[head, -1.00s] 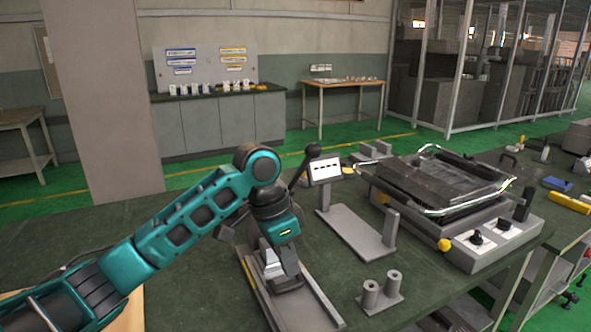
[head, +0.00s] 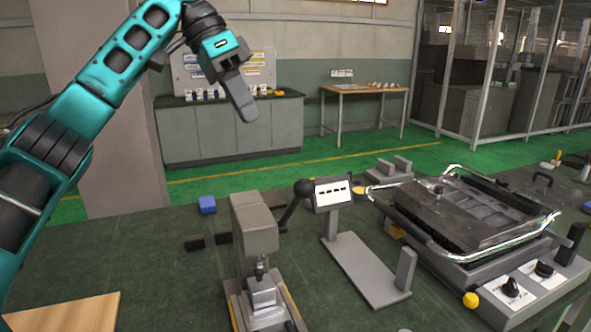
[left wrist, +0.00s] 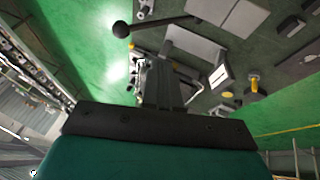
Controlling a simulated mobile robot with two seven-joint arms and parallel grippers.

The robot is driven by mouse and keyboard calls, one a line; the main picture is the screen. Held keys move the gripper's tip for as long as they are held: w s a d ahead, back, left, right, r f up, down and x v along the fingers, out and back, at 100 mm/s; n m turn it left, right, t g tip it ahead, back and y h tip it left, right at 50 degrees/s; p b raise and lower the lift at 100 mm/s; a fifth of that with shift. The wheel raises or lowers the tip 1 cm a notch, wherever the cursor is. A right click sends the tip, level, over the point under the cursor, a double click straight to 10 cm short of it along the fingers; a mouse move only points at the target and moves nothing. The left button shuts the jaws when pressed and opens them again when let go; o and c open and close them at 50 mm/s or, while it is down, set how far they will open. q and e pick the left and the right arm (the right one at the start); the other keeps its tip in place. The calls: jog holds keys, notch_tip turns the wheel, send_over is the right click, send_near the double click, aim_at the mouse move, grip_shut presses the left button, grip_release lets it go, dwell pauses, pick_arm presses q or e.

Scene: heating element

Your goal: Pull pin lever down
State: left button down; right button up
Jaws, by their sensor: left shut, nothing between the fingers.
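The pin lever (head: 291,208) is a dark rod with a black ball knob (head: 303,188), rising up and to the right from the right side of a grey press (head: 254,226). In the left wrist view the knob (left wrist: 121,29) shows at the top left, apart from my fingers. My left gripper (head: 248,112) is shut and empty, raised above and to the left of the lever, its fingers pointing down. The gripper also shows in the left wrist view (left wrist: 163,70). My right gripper is not in view.
A small display stand (head: 332,192) is close to the right of the lever. A grill-like heating unit (head: 470,215) with chrome handles stands further right. A blue block (head: 207,204) and a wooden board (head: 70,312) lie to the left. The bench between them is mostly clear.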

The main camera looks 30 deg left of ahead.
pick_arm(q)
jog(key=shift+s+r, duration=0.1)
jog(key=shift+s, duration=0.05)
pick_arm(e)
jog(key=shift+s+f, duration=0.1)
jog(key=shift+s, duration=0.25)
pick_arm(q)
send_over(293, 208)
jog(key=a, duration=0.2)
notch_tip(293, 208, down, 11)
jog(key=shift+d+f, duration=0.15)
jog(key=shift+f, duration=0.1)
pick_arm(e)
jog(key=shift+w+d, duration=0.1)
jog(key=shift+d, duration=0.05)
